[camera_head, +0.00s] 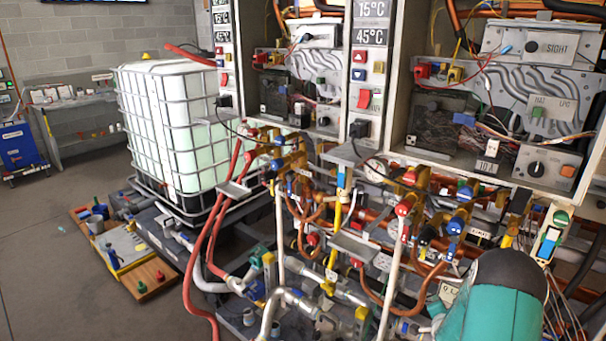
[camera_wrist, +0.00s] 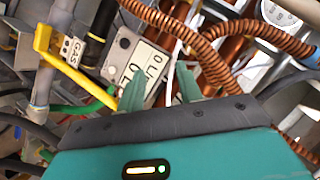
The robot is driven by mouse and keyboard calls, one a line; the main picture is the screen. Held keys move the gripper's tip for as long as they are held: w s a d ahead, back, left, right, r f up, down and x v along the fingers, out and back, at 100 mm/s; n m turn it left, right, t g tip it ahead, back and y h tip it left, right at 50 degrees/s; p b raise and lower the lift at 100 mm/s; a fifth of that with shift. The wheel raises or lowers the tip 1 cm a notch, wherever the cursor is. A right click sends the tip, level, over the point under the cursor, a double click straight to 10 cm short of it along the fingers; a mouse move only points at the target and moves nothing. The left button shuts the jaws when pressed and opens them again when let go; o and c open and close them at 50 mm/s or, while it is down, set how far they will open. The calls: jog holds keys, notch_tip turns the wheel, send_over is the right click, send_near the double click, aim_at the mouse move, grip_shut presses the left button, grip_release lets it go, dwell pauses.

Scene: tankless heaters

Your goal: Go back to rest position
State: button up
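My gripper (camera_wrist: 158,86) shows in the wrist view with its two green fingers apart and nothing seen between them. Behind the fingers are a white label plate with black letters (camera_wrist: 142,68), copper-coloured corrugated hoses (camera_wrist: 180,30) and a yellow handle tagged GAS (camera_wrist: 62,58). I cannot tell whether the fingers touch any of these. In the head view, part of my teal and black arm (camera_head: 495,305) is at the lower right, in front of the piping. My fingertips are not clear there.
Open heater cabinets (camera_head: 500,90) with wiring and switches stand above dense pipes and valves (camera_head: 400,220). Red hoses (camera_head: 205,250) hang at centre left. A caged white tank (camera_head: 170,120), a parts board (camera_head: 120,255) and a blue cart (camera_head: 18,145) are left.

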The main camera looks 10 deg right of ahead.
jog(key=s+a+r+n+g+y, duration=0.15)
jog(key=a+r+n, duration=0.25)
jog(key=a+r, duration=0.8)
jog(key=s+a+r+n+g+y, duration=0.15)
jog(key=a+r+n, duration=0.25)
jog(key=a+r, duration=0.75)
jog(key=s+a+r+n+g+y, duration=0.1)
jog(key=s+a+r+n, duration=0.1)
jog(key=s+a, duration=0.3)
jog(key=s+a+r+n+g+y, duration=0.1)
jog(key=s+a+r+n, duration=0.2)
jog(key=s, duration=0.9)
jog(key=s+a+r+n+g+y, duration=0.1)
jog(key=s+a+r+n, duration=0.2)
jog(key=s+a+r, duration=0.2)
jog(key=s+a, duration=0.2)
jog(key=s, duration=0.2)
jog(key=shift+a+r+y, duration=0.3)
jog(key=shift+r+y, duration=0.1)
jog(key=shift+a+n, duration=0.25)
jog(key=shift+n, duration=0.05)
